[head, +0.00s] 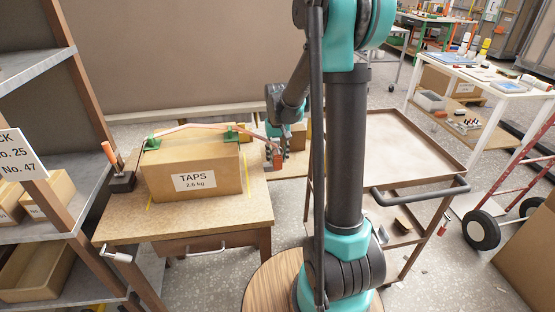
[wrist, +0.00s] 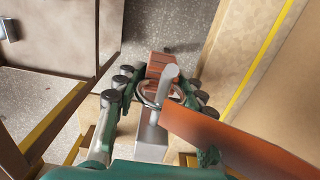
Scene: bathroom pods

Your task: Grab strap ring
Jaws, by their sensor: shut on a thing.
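The strap ring (wrist: 149,93) is a thin metal loop between the fingers of my gripper (wrist: 163,84) in the wrist view. My gripper is shut on it; a grey metal piece and an orange end piece (wrist: 160,63) sit there too. The orange strap (wrist: 235,138) runs from the ring toward the lower right. In the head view my gripper (head: 276,148) is at the right side of the TAPS carton (head: 190,172). The strap (head: 190,127) passes over the carton top, across green corner pieces (head: 231,133). The ring itself is too small to make out there.
The carton stands on a wooden table (head: 200,219), beside a black block with an orange handle (head: 121,179). A shelf (head: 70,235) stands at left. A brown cart (head: 400,140) is right of my arm. A white table (head: 500,86) is farther right.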

